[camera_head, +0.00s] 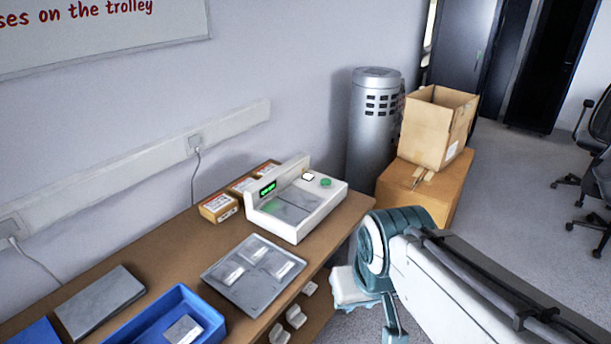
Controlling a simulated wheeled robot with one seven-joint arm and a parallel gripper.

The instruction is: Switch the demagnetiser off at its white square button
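The demagnetiser (334,203) is a white box with a grey recessed top plate, on the wooden bench. A raised housing at its left rear carries a lit green display (268,189); I cannot read the digits. Its white square button (308,177) is on the top at the far right corner, beside a round green button (326,182). Both buttons are uncovered. My arm reaches in from the lower right, with its teal joint to the right of the bench and apart from the demagnetiser.
A grey tray (228,273) with several small pieces lies in front of the demagnetiser. Small labelled boxes (218,208) stand to its left. A blue bin (150,318) and grey slab (98,302) are nearer. A metal cylinder (372,125) and cardboard box (433,130) stand beyond the bench.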

